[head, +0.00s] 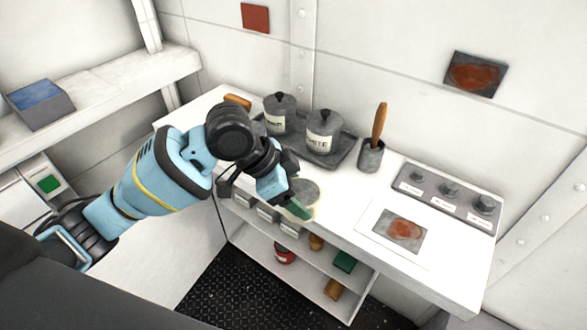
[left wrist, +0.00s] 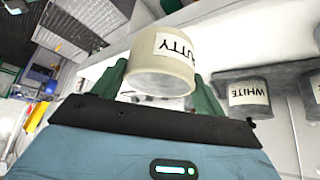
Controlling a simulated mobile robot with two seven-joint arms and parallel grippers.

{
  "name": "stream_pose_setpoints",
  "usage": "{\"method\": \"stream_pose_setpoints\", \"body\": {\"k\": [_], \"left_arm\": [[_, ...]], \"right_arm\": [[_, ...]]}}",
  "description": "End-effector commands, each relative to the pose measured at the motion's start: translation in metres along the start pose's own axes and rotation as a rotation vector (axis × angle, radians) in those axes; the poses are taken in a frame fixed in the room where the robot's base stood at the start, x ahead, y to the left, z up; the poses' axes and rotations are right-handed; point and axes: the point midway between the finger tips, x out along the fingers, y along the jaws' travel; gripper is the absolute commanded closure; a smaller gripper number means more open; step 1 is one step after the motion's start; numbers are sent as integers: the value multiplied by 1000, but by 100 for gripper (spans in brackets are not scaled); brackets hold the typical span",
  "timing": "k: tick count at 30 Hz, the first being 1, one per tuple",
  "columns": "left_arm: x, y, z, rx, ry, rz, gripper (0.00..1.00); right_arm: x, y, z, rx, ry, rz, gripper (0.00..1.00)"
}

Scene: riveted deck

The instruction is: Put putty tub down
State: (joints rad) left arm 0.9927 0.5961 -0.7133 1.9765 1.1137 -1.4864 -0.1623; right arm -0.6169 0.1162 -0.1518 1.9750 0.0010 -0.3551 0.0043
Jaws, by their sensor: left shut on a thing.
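The putty tub (left wrist: 160,62) is pale grey with a white "PUTTY" label, which reads upside down in the left wrist view. My left gripper (left wrist: 158,84) is shut on it, with a green finger on each side. In the head view the tub (head: 306,190) shows partly behind my left gripper (head: 297,204), over the front part of the white counter (head: 345,205). I cannot tell whether its base touches the counter. My right gripper is in neither view.
A grey tray (head: 346,157) at the back holds a lidded pot (head: 280,120) and another marked "WHITE" (head: 322,140). A cup (head: 370,156) with a wooden-handled tool stands beside it. A stained plate (head: 400,231) and a knob panel (head: 447,193) lie to the right. Shelves below hold several containers.

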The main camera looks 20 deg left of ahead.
Motion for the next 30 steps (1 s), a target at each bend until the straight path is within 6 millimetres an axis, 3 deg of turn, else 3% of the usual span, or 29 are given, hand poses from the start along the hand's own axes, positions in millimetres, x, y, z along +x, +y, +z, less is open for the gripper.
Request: {"method": "stream_pose_setpoints", "body": {"k": [6,12,27,30], "left_arm": [[9,-48,-6,-4,2,-1,60],[15,-82,-10,-2,3,-1,60],[19,-105,-14,0,3,-2,60],[31,-105,-5,0,0,1,60]], "right_arm": [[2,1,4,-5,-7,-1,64],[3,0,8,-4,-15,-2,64],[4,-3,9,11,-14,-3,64],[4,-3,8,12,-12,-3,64]]}}
